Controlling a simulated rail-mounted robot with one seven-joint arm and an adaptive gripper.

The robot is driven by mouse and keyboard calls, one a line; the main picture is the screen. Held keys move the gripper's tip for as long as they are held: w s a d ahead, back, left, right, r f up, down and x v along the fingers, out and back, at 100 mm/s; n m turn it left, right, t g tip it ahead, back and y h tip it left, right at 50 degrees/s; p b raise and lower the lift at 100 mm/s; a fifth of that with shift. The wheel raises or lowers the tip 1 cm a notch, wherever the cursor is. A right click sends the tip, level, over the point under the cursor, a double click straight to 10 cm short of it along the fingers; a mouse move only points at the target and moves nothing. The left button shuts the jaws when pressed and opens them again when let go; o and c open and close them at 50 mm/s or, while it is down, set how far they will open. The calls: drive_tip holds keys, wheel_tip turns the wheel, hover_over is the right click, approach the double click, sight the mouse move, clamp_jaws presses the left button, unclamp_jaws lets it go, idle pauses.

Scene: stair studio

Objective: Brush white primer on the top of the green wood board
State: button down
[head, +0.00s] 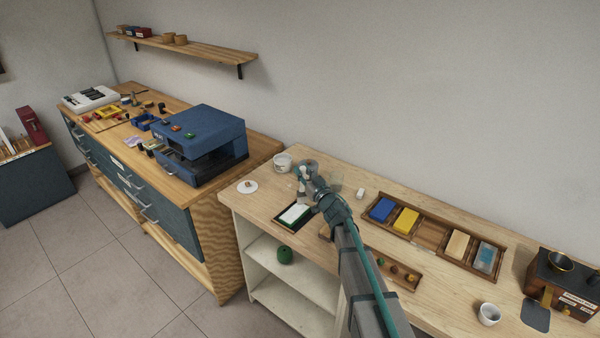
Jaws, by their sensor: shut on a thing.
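The green board (281,217) lies flat near the left end of the pale wood workbench. Its green shows as a rim around a large white area on its top. My gripper (303,184) is above the board's far right side, pointing down. It is shut on a slim, pale brush (302,197), whose lower end is at or just above the white area; I cannot tell if it touches. My arm hides part of the bench right of the board. A white cup (283,162) stands behind the board; its contents are too small to make out.
A white dish (247,187) lies left of the board. Right of my arm are a wooden tray (432,234) with coloured blocks, a smaller tray (376,256) with small balls, and a white mug (489,314). A blue machine (205,140) stands on the left cabinet.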

wheel_tip(320, 180, up, 4)
drive_tip(key=shift+w+d+f+p, duration=0.1)
drive_tip(key=shift+d+p, duration=0.05)
drive_tip(key=shift+p, duration=1)
drive_tip(key=shift+r, duration=2.15)
